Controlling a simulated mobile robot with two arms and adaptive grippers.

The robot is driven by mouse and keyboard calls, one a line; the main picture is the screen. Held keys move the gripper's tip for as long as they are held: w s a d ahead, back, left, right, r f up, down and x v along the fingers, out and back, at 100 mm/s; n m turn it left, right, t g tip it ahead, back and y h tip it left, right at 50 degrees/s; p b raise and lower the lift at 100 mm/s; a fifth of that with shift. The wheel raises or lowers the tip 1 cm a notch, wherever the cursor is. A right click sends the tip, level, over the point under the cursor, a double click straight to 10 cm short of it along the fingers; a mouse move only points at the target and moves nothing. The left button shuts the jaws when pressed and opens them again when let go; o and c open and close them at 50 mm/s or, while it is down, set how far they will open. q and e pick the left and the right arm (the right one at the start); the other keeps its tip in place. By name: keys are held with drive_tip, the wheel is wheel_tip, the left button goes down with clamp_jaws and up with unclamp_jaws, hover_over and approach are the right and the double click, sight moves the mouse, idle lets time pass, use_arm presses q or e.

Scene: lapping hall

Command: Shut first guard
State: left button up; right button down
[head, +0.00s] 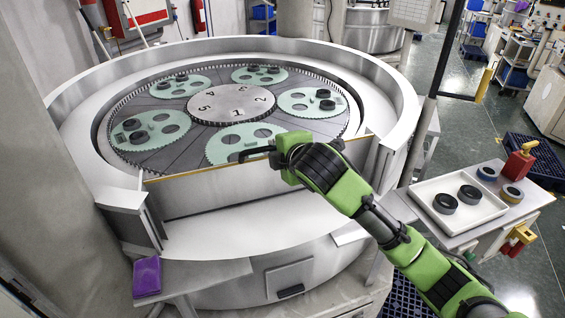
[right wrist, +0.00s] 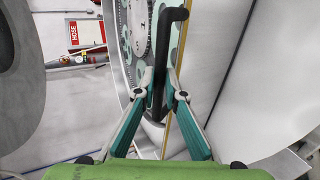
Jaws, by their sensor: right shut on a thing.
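The first guard (head: 215,190) is a pale grey panel with a yellow top edge. It stands across the front opening of the round lapping machine. It also shows in the right wrist view (right wrist: 215,60), seen close and edge-on. A black bent handle (head: 255,152) sits at its top edge; it also shows in the right wrist view (right wrist: 158,70). My right gripper (head: 284,152) is shut on the handle; its teal fingers (right wrist: 163,92) close around the bar from both sides. I cannot tell whether the guard is fully seated. My left gripper is out of view.
Inside the machine, the plate (head: 232,104) carries green carrier discs with black rings. A purple item (head: 147,277) lies on a shelf at front left.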

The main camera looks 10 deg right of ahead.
drive_tip(key=shift+w+a+r+g, duration=0.15)
drive_tip(key=shift+w+r, duration=0.25)
drive_tip(key=shift+w, duration=0.2)
drive_tip(key=shift+w+d+r+g, duration=0.15)
drive_tip(key=shift+w+r, duration=0.25)
drive_tip(key=shift+w, duration=0.2)
drive_tip(key=shift+w+r+g, duration=0.25)
drive_tip(key=shift+r+g, duration=0.15)
drive_tip(key=c, duration=2.1)
unclamp_jaws()
drive_tip(key=shift+w+a, duration=0.1)
drive_tip(key=shift+w, duration=0.05)
drive_tip(key=shift+w+a+f, duration=0.1)
drive_tip(key=shift+w+f, duration=0.3)
drive_tip(key=shift+w, duration=0.05)
drive_tip(key=shift+s, duration=0.1)
drive_tip(key=v, duration=1.1)
drive_tip(key=shift+s+r, duration=0.2)
drive_tip(key=shift+s, duration=0.1)
